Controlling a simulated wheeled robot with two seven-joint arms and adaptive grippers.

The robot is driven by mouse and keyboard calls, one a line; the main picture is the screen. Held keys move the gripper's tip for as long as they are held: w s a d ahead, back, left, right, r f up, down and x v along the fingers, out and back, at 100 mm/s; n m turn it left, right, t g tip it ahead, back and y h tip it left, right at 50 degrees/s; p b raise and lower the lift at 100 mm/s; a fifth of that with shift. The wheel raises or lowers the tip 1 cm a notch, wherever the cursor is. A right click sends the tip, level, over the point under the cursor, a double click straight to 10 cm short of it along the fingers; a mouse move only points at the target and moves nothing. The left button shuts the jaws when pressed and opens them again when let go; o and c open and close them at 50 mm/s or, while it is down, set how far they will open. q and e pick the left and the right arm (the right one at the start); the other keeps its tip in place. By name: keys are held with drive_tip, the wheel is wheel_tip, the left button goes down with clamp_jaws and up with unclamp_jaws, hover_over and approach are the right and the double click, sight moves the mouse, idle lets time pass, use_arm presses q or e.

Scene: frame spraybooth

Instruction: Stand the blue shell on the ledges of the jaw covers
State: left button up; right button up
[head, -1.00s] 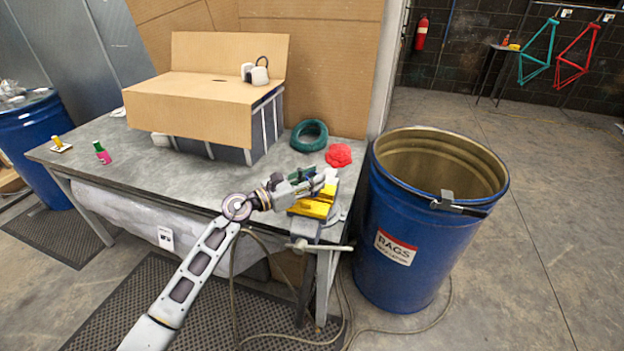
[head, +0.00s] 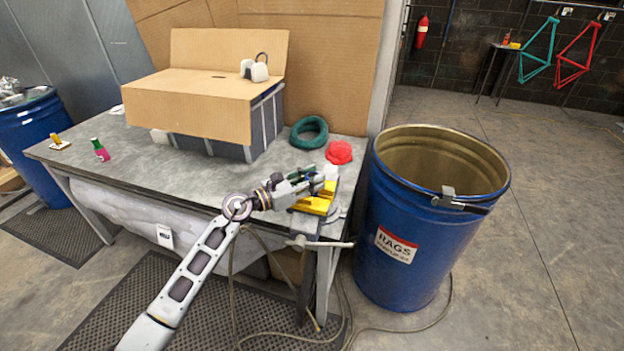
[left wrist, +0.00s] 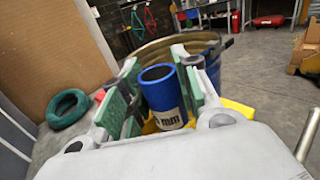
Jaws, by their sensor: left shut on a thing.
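The blue shell (left wrist: 160,92) is a short open-ended tube with a white printed label, seen in the left wrist view. My left gripper (head: 312,180) is shut on it, with green pads (left wrist: 116,112) on either side. The shell looks roughly upright. The yellow jaw covers (head: 316,203) sit on the vise at the bench's right corner. In the left wrist view a yellow cover (left wrist: 238,107) shows behind the right finger. The shell's lower end is hidden, so I cannot tell whether it touches the ledges. My right gripper is not in view.
The blue rags drum (head: 415,260) stands close right of the vise (head: 322,228). A red object (head: 339,152) and a green ring (head: 309,132) lie behind it on the bench (head: 190,185). A cardboard-topped box (head: 195,105) stands farther left. The bench front-left is mostly clear.

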use_arm(q)
drive_tip(key=shift+f, duration=0.1)
drive_tip(key=o, duration=1.1)
drive_tip(key=shift+f, duration=0.1)
drive_tip(key=shift+o, duration=0.2)
drive_tip(key=shift+s+a+f, duration=0.1)
drive_tip(key=shift+s+a, duration=0.35)
drive_tip(key=shift+a, duration=0.15)
drive_tip(key=v, duration=1)
drive_tip(key=shift+a+r, duration=0.25)
drive_tip(key=shift+s, duration=0.15)
